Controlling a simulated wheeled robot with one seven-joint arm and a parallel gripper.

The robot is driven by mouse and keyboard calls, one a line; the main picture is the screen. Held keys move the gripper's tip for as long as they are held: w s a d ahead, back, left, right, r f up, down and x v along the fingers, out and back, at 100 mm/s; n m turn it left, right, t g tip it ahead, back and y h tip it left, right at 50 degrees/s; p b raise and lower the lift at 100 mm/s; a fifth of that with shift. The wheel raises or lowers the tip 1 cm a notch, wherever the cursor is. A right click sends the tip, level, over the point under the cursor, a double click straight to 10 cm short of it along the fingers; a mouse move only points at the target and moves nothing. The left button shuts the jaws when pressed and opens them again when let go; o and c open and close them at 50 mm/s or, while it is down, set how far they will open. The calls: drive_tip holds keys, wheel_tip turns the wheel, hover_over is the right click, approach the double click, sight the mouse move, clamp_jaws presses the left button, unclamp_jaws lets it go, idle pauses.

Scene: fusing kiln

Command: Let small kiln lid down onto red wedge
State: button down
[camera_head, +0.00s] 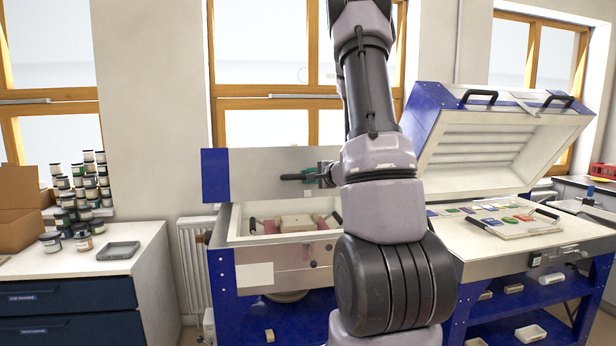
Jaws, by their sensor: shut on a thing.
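The small kiln (236,252) stands left of my arm in the camera_head view, with a pale open chamber. Its lid (262,162), silver with a blue left end, is raised above the chamber, with a clear gap under it. My gripper (312,175) is at the lid's dark front handle (291,177) and is shut on it. My arm hides the right part of the lid and kiln. Small red-pink pieces show at the chamber; one (322,221) is near the right of the opening. I cannot tell for certain which is the red wedge.
A larger kiln (466,264) stands at the right with its lid (500,145) open and a board of coloured samples on it. A white cabinet (137,245) with jars (85,185) and a grey tray (119,250) is at the left.

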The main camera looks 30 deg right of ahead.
drive_tip(key=c, duration=1)
unclamp_jaws()
drive_tip(key=shift+o, duration=0.2)
drive_tip(key=v, duration=1)
drive_tip(key=shift+s, duration=0.35)
